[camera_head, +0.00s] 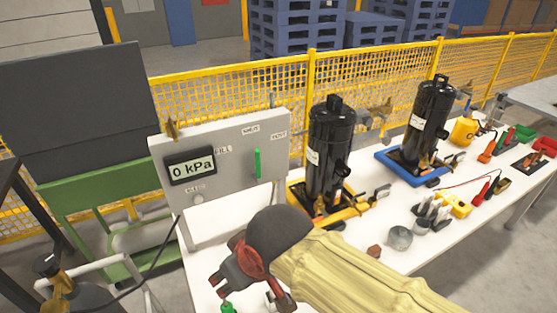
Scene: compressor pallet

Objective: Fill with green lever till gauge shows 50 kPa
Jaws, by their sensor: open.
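The grey panel (222,182) stands upright at the back left of the white table. Its gauge display (191,167) reads 0 kPa. The green lever (257,163) on the panel's right half stands upright. Small labels around it seem to read FILL at left, SHUT at top and VENT at right. My gripper (251,288) is open at the bottom centre, in front of and below the panel, well apart from the lever. It points down and left, with nothing seen between its fingers. A small green item (228,307) shows below it, partly cut off.
Two black compressors stand right of the panel, one on a yellow base (354,208), one on a blue base (394,160). A yellow mesh fence (395,73) runs behind.

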